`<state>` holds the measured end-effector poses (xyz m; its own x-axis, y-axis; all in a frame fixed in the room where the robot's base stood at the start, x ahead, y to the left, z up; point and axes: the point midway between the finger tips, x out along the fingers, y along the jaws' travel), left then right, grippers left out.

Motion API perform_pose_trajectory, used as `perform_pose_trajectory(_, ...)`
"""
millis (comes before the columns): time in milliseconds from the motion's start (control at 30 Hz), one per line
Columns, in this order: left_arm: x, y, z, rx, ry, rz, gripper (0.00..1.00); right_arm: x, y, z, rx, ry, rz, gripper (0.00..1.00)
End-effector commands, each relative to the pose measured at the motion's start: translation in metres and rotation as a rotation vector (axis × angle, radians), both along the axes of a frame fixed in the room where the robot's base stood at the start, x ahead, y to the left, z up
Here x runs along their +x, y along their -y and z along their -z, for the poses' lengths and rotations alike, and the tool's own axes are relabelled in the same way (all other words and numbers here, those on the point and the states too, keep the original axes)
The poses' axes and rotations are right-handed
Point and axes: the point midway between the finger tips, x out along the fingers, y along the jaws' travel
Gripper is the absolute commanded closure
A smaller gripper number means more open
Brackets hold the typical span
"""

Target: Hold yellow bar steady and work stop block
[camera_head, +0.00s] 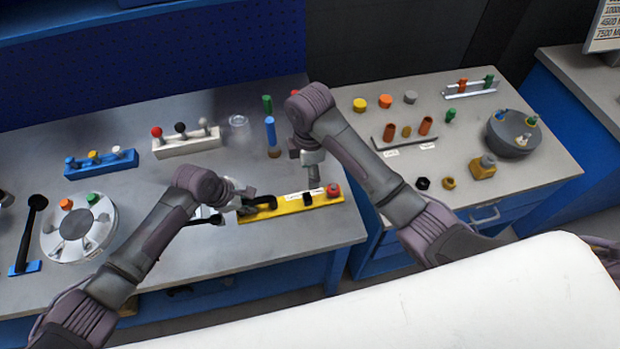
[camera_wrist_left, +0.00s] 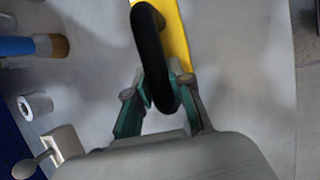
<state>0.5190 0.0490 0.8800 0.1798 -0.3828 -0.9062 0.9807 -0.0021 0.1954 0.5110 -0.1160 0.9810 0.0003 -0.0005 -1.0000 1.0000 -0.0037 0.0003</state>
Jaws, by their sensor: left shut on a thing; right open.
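The yellow bar (camera_head: 285,207) lies on the grey table near its front right edge, and part of it shows in the left wrist view (camera_wrist_left: 178,38). It bears a black handle (camera_head: 266,202) at its left end, a small black block (camera_head: 307,200) that looks like the stop block, and a red knob (camera_head: 333,189) at its right end. My left gripper (camera_head: 247,204) is shut on the black handle, which also shows between its fingers in the left wrist view (camera_wrist_left: 153,50). My right gripper (camera_head: 314,178) is open, pointing down just behind the bar by the block; its fingertips are small and any contact is unclear.
A blue-and-brown cylinder (camera_head: 270,132) and a clear cup (camera_head: 238,124) stand behind the bar. White (camera_head: 187,145) and blue (camera_head: 101,163) knob racks and a round dial plate (camera_head: 80,232) lie to the left. A second bench (camera_head: 450,150) holds several parts to the right, across a gap.

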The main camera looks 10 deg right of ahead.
Motion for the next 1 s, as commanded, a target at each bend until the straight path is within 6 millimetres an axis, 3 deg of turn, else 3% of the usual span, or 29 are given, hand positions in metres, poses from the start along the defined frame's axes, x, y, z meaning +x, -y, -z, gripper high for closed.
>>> perform_pose_trajectory(400,-0.0012,0.0001,0.0011,0.0,-0.003,0.001,1.0,0.0001,0.0002,-0.0039,0.0,0.0,0.0,0.44)
perform_pose_trajectory(433,-0.0012,0.0001,0.0011,0.0,-0.003,0.001,0.78,0.0001,0.0002,-0.0039,0.0,0.0,0.0,0.44)
perform_pose_trajectory(600,-0.0009,0.0002,0.0009,0.0,-0.002,0.001,0.5,0.0001,0.0002,-0.0037,0.0,0.0,0.0,0.44)
perform_pose_trajectory(1000,-0.0013,-0.0027,-0.0058,-0.001,0.0,0.0,0.5,0.0001,0.0001,-0.0037,0.0,0.0,0.0,0.44)
